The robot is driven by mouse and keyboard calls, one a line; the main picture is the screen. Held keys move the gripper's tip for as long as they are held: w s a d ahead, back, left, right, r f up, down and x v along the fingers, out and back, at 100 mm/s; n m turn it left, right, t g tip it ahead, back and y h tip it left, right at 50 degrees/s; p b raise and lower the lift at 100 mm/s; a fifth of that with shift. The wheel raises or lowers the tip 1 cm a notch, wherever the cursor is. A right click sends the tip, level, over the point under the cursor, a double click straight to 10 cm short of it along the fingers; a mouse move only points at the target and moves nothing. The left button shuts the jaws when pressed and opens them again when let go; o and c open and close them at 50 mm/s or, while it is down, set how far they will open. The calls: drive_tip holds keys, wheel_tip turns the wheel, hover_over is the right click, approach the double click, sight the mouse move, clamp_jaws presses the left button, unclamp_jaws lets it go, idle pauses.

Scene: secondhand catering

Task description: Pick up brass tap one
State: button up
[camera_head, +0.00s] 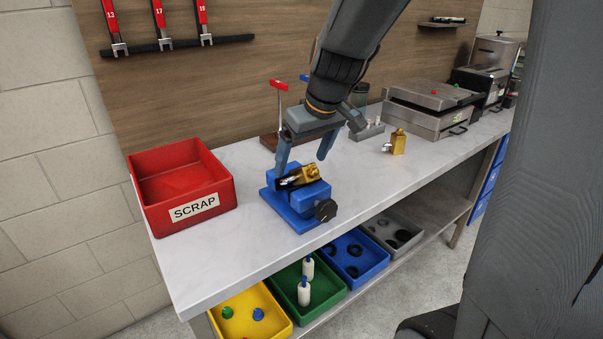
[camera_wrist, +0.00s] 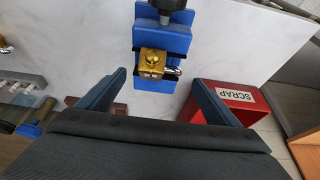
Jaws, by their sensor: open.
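A brass tap (camera_head: 310,172) sits in a blue vise (camera_head: 290,207) near the front of the bench; it also shows in the wrist view (camera_wrist: 151,61), with a silver part beside it. A second brass tap (camera_head: 398,142) stands on the bench to the right, beside a small silver part. I cannot tell from any marking which is tap one. My gripper (camera_head: 303,165) is open and empty, pointing down above the vise. Its two fingers reach toward either side of the clamped tap, apart from it, as the wrist view (camera_wrist: 160,80) shows.
A red SCRAP bin (camera_head: 180,187) stands on the bench (camera_head: 225,253) at the left. The vise has a black knob (camera_head: 325,210) in front. A red-handled tool (camera_head: 279,100) stands behind. Steel equipment (camera_head: 430,106) is at the right. Coloured trays, including a yellow one (camera_head: 235,318), sit below.

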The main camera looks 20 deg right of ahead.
sight(297, 169)
drive_tip(key=shift+p+x, duration=0.55)
drive_tip(key=shift+x, duration=1.85)
drive_tip(key=shift+a, duration=0.15)
drive_tip(key=c, duration=1.8)
drive_tip(key=shift+r, duration=0.2)
